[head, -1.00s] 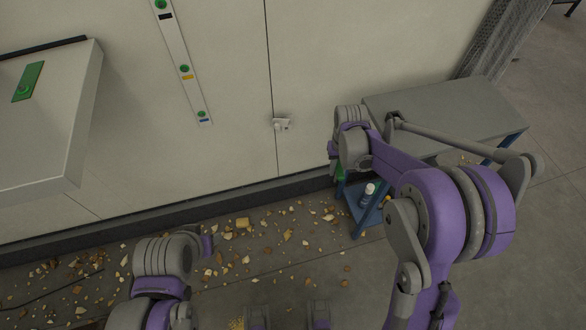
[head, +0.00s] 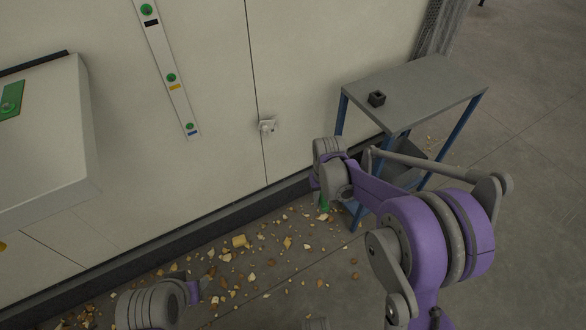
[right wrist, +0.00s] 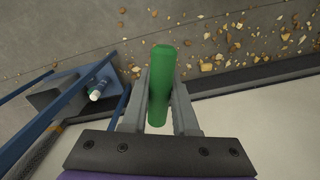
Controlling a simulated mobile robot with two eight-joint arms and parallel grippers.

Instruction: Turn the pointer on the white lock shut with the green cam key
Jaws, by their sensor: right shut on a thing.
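The white lock (head: 267,127) is small and sits on the pale wall panel beside a vertical seam. Its pointer is too small to read. My right gripper (right wrist: 160,100) is shut on the green cam key (right wrist: 162,75), a green cylinder held between the two fingers in the right wrist view. In the head view a bit of green (head: 324,204) shows below my right wrist, lower than the lock and to its right, apart from it.
A white box (head: 45,140) juts out at left. Chips litter the floor.

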